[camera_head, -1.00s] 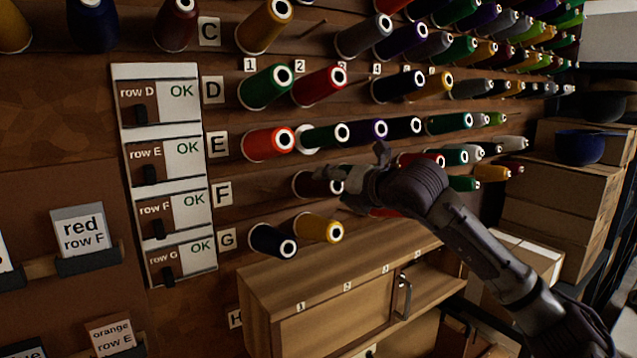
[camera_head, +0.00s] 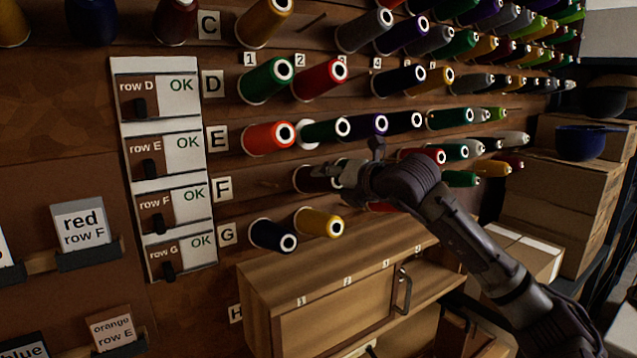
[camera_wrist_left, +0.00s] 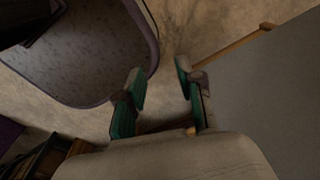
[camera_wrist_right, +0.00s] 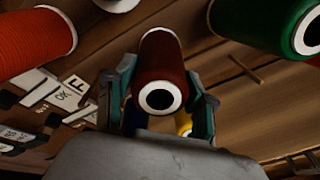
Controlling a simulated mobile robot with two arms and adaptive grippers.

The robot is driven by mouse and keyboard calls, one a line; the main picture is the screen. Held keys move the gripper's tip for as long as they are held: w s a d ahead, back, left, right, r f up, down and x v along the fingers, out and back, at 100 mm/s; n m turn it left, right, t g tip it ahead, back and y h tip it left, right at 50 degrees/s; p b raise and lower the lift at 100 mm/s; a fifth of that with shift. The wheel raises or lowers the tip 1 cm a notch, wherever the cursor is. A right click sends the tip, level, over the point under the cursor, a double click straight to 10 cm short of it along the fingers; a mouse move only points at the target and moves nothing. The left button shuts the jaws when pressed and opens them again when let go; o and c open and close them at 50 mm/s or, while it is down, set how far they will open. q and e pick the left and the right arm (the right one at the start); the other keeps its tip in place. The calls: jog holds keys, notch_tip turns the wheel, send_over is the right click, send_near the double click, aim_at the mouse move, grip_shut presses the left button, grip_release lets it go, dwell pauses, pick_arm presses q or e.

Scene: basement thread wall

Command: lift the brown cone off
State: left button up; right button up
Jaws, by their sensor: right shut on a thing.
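The brown cone (camera_head: 312,179) is dark reddish brown and sits in row F of the thread wall, partly hidden by my right gripper (camera_head: 345,176). In the right wrist view the cone (camera_wrist_right: 163,62) lies between the two fingers, its white-ringed end facing the camera. My right gripper (camera_wrist_right: 160,105) is shut on the cone, one finger on each side. Whether the cone's base touches the wall is hidden. My left gripper (camera_wrist_left: 160,80) is open and empty, above the floor and away from the wall.
An orange-red cone (camera_head: 268,138) and a green cone (camera_head: 322,131) are just above in row E. A dark blue cone (camera_head: 270,235) and a yellow cone (camera_head: 318,222) are below in row G. A wooden cabinet (camera_head: 345,275) juts out beneath. A bare peg (camera_wrist_right: 245,68) shows right of the cone.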

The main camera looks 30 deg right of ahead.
jog(key=a+b+v, duration=0.1)
jog(key=b+v, duration=0.4)
jog(key=v, duration=0.6)
jog(key=shift+d, duration=0.4)
jog(key=shift+s+f, duration=0.1)
jog(key=s+r, duration=0.1)
jog(key=s, duration=0.1)
jog(key=s+r, duration=0.1)
jog(key=s, duration=0.1)
jog(key=shift+d+r, duration=0.15)
jog(key=shift+r, duration=0.25)
jog(key=shift+w+f, duration=0.1)
